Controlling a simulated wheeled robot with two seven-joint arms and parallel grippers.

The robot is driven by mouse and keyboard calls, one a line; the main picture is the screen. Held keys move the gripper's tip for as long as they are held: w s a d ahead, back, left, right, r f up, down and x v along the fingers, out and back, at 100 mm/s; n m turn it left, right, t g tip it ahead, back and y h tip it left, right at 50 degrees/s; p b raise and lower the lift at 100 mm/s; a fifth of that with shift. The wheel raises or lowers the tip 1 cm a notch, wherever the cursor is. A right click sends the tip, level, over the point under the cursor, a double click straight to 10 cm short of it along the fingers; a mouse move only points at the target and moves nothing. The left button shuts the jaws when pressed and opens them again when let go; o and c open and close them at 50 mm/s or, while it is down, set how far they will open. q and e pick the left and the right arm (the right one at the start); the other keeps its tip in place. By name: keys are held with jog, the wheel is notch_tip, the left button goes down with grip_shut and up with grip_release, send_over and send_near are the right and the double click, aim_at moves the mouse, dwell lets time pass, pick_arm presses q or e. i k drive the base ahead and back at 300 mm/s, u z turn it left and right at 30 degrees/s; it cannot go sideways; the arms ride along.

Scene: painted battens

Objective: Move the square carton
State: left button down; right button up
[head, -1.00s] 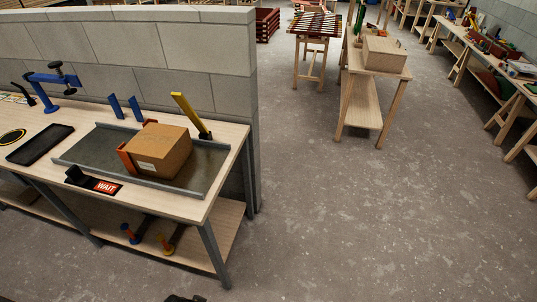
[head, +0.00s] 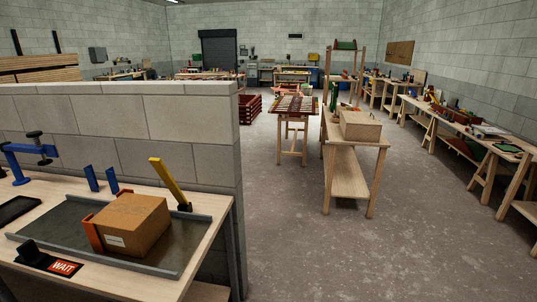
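A brown, boxy carton (head: 131,223) with a small pale label on its front sits on a grey metal tray (head: 170,270) on the near workbench at the lower left. An orange block (head: 94,234) stands against its left side. A second, lighter and flatter carton (head: 361,126) lies on a wooden table (head: 357,144) farther off, right of centre. I cannot tell from the shapes alone which one is the square carton. Neither of my grippers shows in the head view.
A yellow-handled tool (head: 170,183) stands at the tray's back right. A black and red WAIT sign (head: 62,266) lies at its front. A block wall (head: 150,130) runs behind the bench. A slatted stand (head: 295,105) is beyond it. The floor (head: 300,240) right of the bench is open.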

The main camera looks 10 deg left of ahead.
aim_at(132, 224)
jog(key=u, duration=1.25)
jog(key=k, duration=0.4)
jog(key=z, duration=0.4)
jog(key=i, duration=0.8)
jog(key=u, duration=0.9)
jog(key=i, duration=0.4)
jog(key=u, duration=0.45)
